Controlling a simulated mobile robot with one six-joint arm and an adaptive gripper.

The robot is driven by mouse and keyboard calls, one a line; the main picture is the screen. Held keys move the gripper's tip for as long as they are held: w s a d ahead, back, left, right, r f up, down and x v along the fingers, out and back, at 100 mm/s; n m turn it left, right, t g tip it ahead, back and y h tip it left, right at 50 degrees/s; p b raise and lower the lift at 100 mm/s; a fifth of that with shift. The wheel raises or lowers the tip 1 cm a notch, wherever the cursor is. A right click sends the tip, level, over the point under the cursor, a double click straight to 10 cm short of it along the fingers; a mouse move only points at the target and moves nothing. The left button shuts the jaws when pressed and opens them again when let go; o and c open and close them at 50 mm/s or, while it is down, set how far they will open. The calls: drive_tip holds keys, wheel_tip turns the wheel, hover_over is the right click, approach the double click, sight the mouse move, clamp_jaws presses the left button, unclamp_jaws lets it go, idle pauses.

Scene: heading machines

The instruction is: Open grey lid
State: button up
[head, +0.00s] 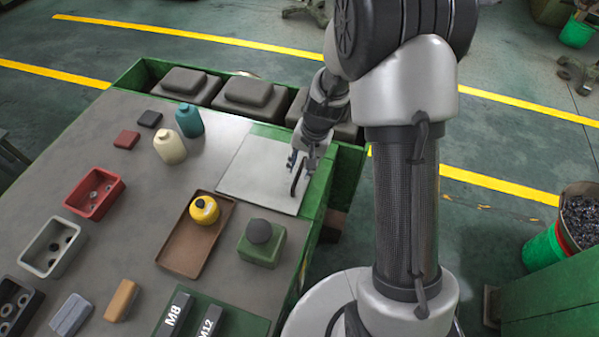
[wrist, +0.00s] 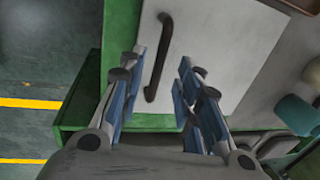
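The grey lid (head: 258,172) is a flat, pale square panel lying level with the bench top at its back right corner. It carries a dark curved bar handle (head: 299,176) near its right edge. In the wrist view the lid (wrist: 222,55) fills the upper middle, and the handle (wrist: 157,60) stands out near its left side. My gripper (head: 296,160) is over the lid at the handle. In the wrist view my gripper (wrist: 160,85) is open, with the lower part of the handle between its blue-padded fingers in the picture. I cannot tell whether they touch it.
A brown tray (head: 183,250) with a yellow container (head: 204,210) and a green box (head: 262,250) with a dark round top stand in front of the lid. Cream (head: 169,146) and teal (head: 189,120) bottles stand to its left. Dark grey bins (head: 245,98) line the back edge.

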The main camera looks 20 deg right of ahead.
sight(298, 174)
drive_tip(key=shift+w+a+f, duration=0.1)
drive_tip(key=shift+a+f, duration=0.05)
drive_tip(key=shift+f, duration=0.75)
drive_tip(key=shift+w+a+f, duration=0.1)
drive_tip(key=shift+a+f, duration=0.05)
drive_tip(key=shift+f, duration=0.75)
drive_tip(key=shift+c, duration=0.5)
clamp_jaws()
